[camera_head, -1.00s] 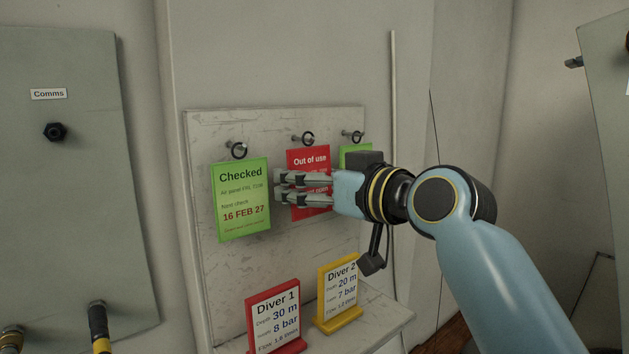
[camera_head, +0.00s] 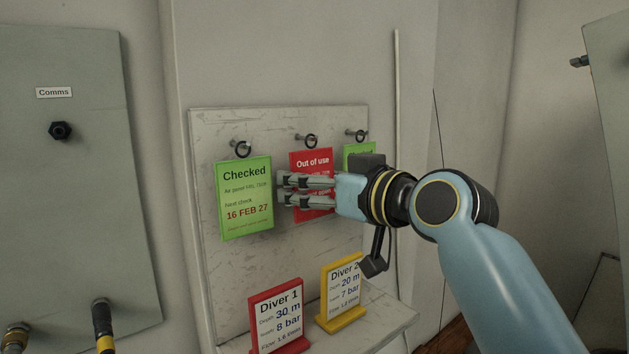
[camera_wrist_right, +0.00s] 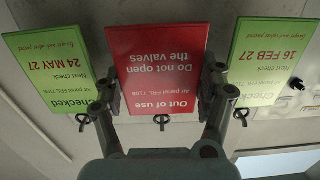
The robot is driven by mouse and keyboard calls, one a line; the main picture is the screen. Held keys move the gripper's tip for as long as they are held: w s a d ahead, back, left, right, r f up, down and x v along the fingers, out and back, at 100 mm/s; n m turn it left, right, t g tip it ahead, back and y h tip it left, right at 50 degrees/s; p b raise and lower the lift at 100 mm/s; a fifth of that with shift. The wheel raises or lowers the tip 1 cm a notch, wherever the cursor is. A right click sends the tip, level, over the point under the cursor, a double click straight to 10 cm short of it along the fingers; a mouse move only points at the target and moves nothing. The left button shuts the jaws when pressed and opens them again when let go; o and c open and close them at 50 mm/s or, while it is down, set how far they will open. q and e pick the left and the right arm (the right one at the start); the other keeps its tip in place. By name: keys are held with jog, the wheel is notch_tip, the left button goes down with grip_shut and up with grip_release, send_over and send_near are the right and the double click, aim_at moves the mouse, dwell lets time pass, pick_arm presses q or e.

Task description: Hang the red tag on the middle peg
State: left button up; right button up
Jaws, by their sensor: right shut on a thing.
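The red tag (camera_head: 312,158), reading "Out of use", is upright at the middle of the pale board (camera_head: 345,120). Its dark ring (camera_head: 311,141) shows at the middle peg (camera_head: 299,137); I cannot tell for sure whether it is looped over it. My right gripper (camera_head: 284,188) is shut on the red tag, its fingers crossing in front of the lower part. In the right wrist view the red tag (camera_wrist_right: 158,65) sits between the two fingers (camera_wrist_right: 160,85), one at each side edge. My left gripper is out of view.
A green tag (camera_head: 245,200) hangs on the left peg, and another green tag (camera_head: 358,149) at the right peg is partly hidden by my gripper. Below stand a red Diver 1 sign (camera_head: 279,315) and a yellow Diver 2 sign (camera_head: 342,292) on a shelf (camera_head: 385,325).

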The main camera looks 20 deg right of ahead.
jog(key=o, duration=1)
jog(key=shift+s, duration=0.1)
jog(key=v, duration=1.1)
jog(key=shift+s+d, duration=0.15)
jog(key=shift+s, duration=0.25)
